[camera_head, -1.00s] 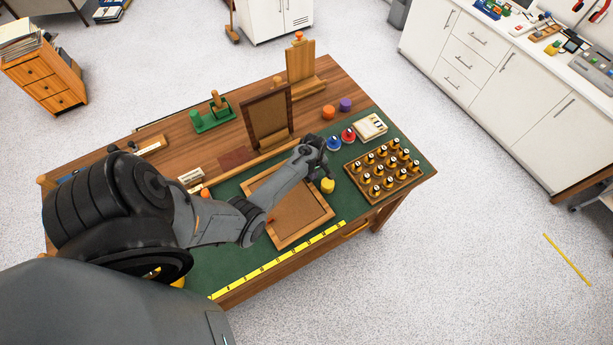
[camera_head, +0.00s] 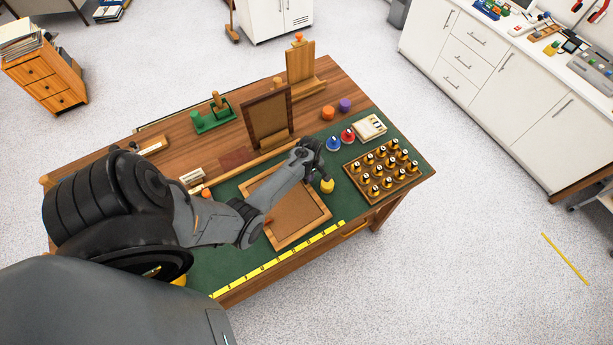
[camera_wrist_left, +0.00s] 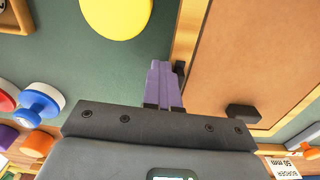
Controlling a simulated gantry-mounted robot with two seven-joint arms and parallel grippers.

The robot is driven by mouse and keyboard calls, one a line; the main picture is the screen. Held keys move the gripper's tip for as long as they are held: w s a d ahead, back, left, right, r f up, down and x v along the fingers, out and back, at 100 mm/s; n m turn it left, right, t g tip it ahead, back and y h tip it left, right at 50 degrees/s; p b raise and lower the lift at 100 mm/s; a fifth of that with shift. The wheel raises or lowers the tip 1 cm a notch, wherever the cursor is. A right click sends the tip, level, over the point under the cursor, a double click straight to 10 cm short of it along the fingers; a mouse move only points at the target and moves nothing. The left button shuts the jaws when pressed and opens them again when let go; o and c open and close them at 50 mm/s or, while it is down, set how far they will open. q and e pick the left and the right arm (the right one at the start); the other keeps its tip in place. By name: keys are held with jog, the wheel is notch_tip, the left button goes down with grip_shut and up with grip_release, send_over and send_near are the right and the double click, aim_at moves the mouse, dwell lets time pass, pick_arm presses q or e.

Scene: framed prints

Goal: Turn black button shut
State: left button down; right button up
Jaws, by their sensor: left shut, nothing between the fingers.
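A wooden picture frame (camera_head: 303,233) with a brown backing lies flat on the green mat; its rim also shows in the wrist view (camera_wrist_left: 190,30). A small black button (camera_wrist_left: 180,68) sits at the frame's inner edge, right beside my left fingertips. A second black button (camera_wrist_left: 243,112) lies farther right by another side of the frame. My left gripper (camera_wrist_left: 161,68) is shut and empty, its purple fingers touching or nearly touching the first button; I cannot tell which. In the head view my left gripper (camera_head: 313,160) hangs over the frame's far right corner and hides that button.
A yellow round knob (camera_head: 327,187) stands close to the gripper, with blue (camera_head: 334,143) and red (camera_head: 348,135) ones behind. A tray (camera_head: 352,188) of several black-topped pieces is at right. An upright frame (camera_head: 268,115) stands behind. A yellow ruler (camera_head: 280,260) lies in front.

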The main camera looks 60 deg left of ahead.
aim_at(304, 183)
pick_arm(q)
jog(key=shift+s+d+p, duration=0.1)
jog(key=shift+s+p, duration=0.25)
jog(key=shift+s, duration=0.2)
jog(key=shift+s+p, duration=0.4)
jog(key=shift+s, duration=0.1)
dwell(0.4)
jog(key=shift+s+d+p, duration=0.25)
jog(key=shift+d+p, duration=0.1)
jog(key=shift+p, duration=0.15)
dwell(0.5)
dwell(0.4)
notch_tip(304, 183, up, 5)
jog(key=p, duration=0.5)
jog(key=shift+f, duration=0.1)
jog(key=shift+r, duration=1.1)
